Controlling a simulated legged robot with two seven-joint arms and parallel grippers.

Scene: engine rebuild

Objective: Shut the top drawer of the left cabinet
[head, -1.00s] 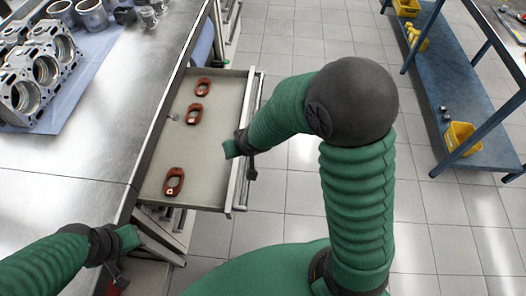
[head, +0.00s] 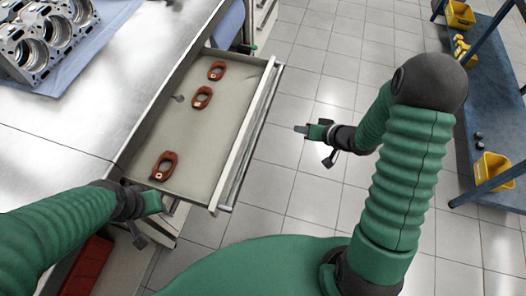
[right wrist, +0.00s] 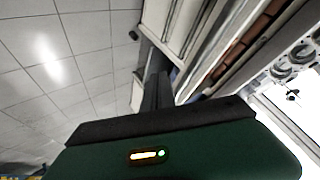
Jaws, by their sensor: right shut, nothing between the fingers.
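The top drawer (head: 200,128) stands pulled out from under the metal bench, with several red-brown oval parts (head: 202,97) lying in it. Its front panel and long handle bar (head: 250,140) face right, towards the open floor. My right gripper (head: 303,130) is shut and empty, out over the floor to the right of the handle and apart from it. Its dark fingers (right wrist: 158,92) also show in the right wrist view, pointing towards the cabinet fronts. My left gripper (head: 152,203) is by the near left corner of the drawer; its fingers are unclear and contact cannot be told.
The metal bench (head: 50,150) carries an engine block (head: 45,45) on a blue cloth at the upper left. A blue shelf rack (head: 490,120) with yellow bins (head: 493,170) stands at the right. Tiled floor between drawer and rack is clear. A red item (head: 88,265) shows low at left.

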